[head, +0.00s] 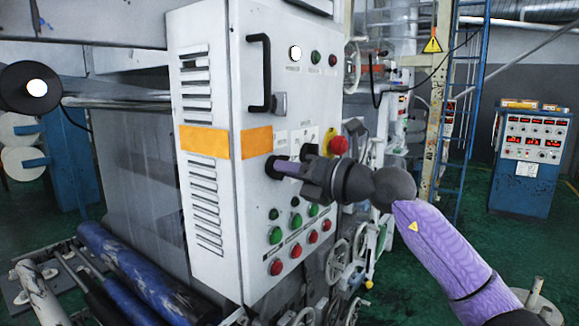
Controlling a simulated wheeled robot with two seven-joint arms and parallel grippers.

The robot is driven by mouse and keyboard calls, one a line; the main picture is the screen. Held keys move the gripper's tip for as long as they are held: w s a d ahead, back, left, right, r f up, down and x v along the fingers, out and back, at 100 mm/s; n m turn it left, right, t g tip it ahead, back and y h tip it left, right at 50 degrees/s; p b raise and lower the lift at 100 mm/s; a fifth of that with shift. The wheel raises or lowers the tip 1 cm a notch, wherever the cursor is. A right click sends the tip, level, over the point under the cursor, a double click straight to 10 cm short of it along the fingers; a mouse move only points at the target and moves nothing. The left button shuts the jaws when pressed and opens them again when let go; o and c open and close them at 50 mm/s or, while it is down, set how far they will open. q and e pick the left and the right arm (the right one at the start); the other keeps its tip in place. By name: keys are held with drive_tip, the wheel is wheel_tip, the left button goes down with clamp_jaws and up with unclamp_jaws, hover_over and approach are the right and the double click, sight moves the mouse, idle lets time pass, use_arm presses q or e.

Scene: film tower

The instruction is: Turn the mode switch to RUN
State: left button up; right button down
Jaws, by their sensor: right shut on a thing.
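The mode switch (272,166) looks like a dark round knob on the front of the white control cabinet, just below the orange band. My right gripper (284,168) reaches in from the right, level with the panel, and is shut on the knob. The fingers hide most of the switch, so its pointer and the position it is set to cannot be read. Small white label plates (305,136) sit just above the fingers; their text is too small to read. My left gripper is not in view.
A red emergency button (338,145) on a yellow plate sits close above my right gripper. Green buttons (275,235) and red buttons (276,267) are below it. A black door handle (262,74) juts out above. Handwheels (338,260) stand right of the cabinet.

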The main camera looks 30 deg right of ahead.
drive_tip(key=shift+m, duration=0.6)
drive_tip(key=c, duration=0.7)
unclamp_jaws()
drive_tip(key=b+v, duration=0.8)
drive_tip(key=v, duration=0.2)
drive_tip(key=shift+b, duration=0.3)
